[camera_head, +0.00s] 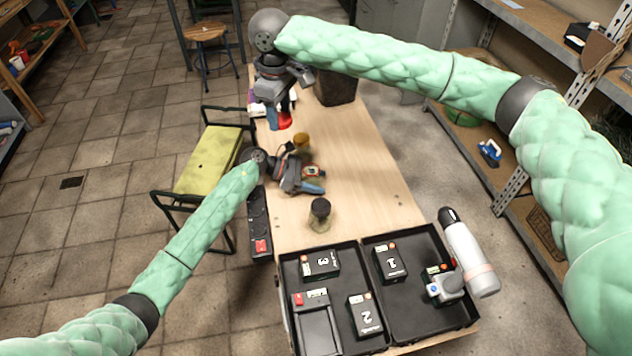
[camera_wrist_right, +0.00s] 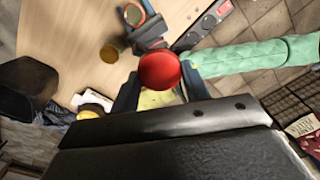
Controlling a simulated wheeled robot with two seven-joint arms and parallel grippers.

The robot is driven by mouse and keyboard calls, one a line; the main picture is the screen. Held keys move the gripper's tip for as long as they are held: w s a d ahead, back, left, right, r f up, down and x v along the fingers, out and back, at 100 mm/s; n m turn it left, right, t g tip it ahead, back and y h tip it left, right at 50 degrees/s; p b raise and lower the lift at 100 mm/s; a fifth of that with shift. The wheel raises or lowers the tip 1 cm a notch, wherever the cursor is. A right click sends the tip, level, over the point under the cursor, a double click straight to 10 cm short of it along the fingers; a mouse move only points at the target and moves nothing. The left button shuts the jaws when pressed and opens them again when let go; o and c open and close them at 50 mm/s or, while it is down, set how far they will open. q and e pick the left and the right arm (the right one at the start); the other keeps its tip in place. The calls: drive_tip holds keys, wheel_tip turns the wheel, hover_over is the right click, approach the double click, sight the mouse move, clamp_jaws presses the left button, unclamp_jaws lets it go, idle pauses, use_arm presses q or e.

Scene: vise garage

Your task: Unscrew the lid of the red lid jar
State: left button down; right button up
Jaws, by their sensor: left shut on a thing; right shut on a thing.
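The red lid (camera_head: 285,120) shows below my right gripper (camera_head: 280,112) at the far end of the wooden table. In the right wrist view the round red lid (camera_wrist_right: 160,72) sits between the blue fingertips, and my right gripper is shut on it. I see no jar body under it. My left gripper (camera_head: 317,181) is low over the table, nearer the middle, shut on a small jar (camera_head: 309,171).
A yellow-lidded jar (camera_head: 301,140) stands between the grippers. A black-lidded jar (camera_head: 320,212) stands nearer me. Open black cases (camera_head: 418,317) with batteries and a power tool (camera_head: 468,255) fill the near end. A dark bin (camera_head: 336,87) is at the far end. The table's right side is clear.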

use_arm(q)
drive_tip(key=shift+f, duration=0.2)
drive_tip(key=shift+f, duration=0.15)
drive_tip(key=c, duration=0.5)
unclamp_jaws()
